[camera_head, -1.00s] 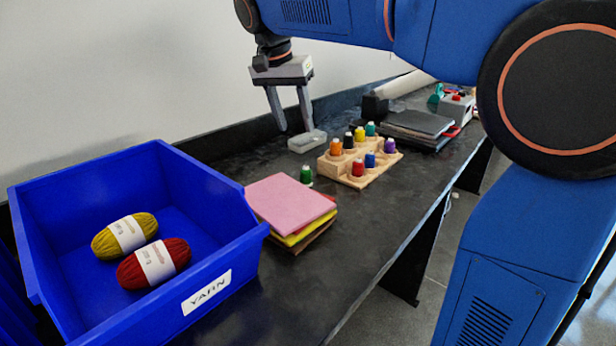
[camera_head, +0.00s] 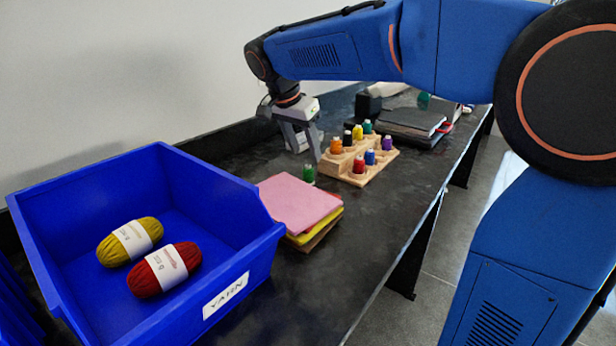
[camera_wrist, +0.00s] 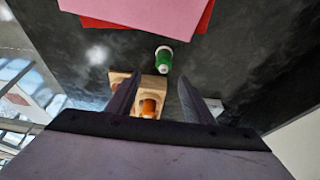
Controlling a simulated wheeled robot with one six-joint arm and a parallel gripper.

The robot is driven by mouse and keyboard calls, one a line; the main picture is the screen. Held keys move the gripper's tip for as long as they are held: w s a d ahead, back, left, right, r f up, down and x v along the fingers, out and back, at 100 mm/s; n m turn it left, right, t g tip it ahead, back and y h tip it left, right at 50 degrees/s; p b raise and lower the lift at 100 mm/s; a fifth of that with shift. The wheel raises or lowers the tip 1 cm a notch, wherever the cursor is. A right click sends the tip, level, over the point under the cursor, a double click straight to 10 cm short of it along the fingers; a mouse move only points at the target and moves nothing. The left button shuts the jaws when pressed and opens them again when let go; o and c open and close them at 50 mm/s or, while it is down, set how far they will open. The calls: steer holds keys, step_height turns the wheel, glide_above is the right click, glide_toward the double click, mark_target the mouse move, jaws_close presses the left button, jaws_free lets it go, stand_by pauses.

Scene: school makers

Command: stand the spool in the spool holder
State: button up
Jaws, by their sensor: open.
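My gripper (camera_head: 304,150) is open and empty, pointing down above and behind the green spool. In the wrist view the green spool (camera_wrist: 163,60) shows just beyond the fingertips, between their lines, not held. The holder (camera_wrist: 118,82) is partly hidden there by a finger, with the orange spool (camera_wrist: 149,106) between the fingers.
A blue yarn bin (camera_head: 230,262) with two yarn balls stands at the front left. Pink, yellow and brown sheets (camera_head: 298,203) lie stacked between bin and holder. Dark books (camera_head: 412,122) lie beyond the holder. The front bench strip is clear.

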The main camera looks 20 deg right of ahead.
mark_target(308, 165)
steer(key=shift+a+x, duration=0.15)
steer(key=shift+x, duration=1.65)
steer(key=shift+a+x, duration=0.15)
steer(key=shift+x, duration=1.7)
steer(key=shift+w, duration=0.15)
jaws_close()
step_height(308, 165, up, 10)
steer(key=shift+f, duration=0.1)
